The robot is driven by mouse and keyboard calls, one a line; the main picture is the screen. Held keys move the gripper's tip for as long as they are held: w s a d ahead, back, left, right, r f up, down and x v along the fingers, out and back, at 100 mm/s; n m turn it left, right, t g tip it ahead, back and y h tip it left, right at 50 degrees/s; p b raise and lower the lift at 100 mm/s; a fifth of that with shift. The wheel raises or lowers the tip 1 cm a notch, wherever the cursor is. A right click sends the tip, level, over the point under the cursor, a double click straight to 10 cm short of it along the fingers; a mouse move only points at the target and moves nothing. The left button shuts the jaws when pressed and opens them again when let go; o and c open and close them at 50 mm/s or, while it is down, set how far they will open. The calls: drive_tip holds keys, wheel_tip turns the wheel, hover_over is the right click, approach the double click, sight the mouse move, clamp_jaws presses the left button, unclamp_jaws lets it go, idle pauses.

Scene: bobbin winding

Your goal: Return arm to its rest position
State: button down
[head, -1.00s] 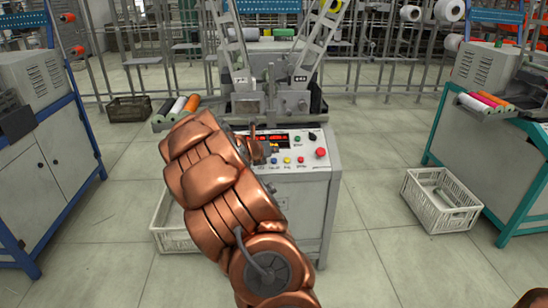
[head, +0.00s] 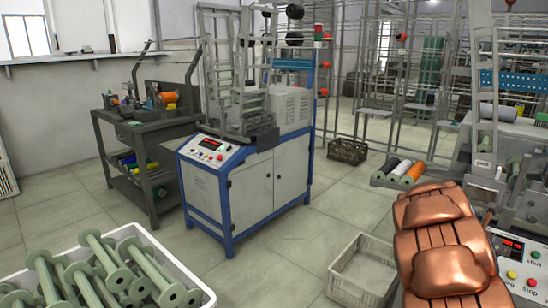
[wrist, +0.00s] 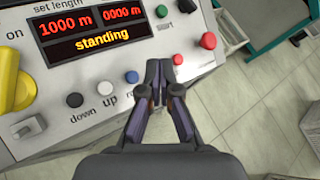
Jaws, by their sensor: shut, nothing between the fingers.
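My gripper (wrist: 163,75) is shut and empty in the wrist view. The display (wrist: 85,30) reads 1000 m, 0000 m and "standing". In the head view my copper arm fills the lower right and partly covers this machine (head: 530,200); my gripper is hidden there.
A blue-framed winding machine (head: 262,190) stands left of my arm. An empty crate (head: 362,270) is on the floor beside the arm. A white bin (head: 190,270) of green bobbins is at lower left. A grey workbench (head: 150,140) stands farther back. Floor between them is free.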

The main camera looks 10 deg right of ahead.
drive_tip(key=s+a+r+m+g+y+p, duration=0.1)
drive_tip(key=s+a+r+m+p, duration=0.4)
drive_tip(key=a+r, duration=0.3)
drive_tip(key=s+a+r+m+g+y+p, duration=0.1)
drive_tip(key=s+a+r+m+y+p, duration=0.1)
drive_tip(key=a+r+m+p, duration=0.35)
drive_tip(key=s+a+r+m+y+p, duration=0.3)
drive_tip(key=s+a, duration=0.3)
drive_tip(key=a, duration=0.7)
drive_tip(key=s+a+r+m+y+p, duration=0.3)
drive_tip(key=s+a+p, duration=0.3)
drive_tip(key=a, duration=0.8)
drive_tip(key=s+a+r+m+y+p, duration=0.4)
drive_tip(key=s+a+m+p, duration=0.1)
drive_tip(key=a, duration=0.9)
drive_tip(key=shift+s+r, duration=0.3)
drive_tip(key=shift+s, duration=0.3)
drive_tip(key=shift+d+m, duration=0.25)
drive_tip(key=shift+m, duration=0.1)
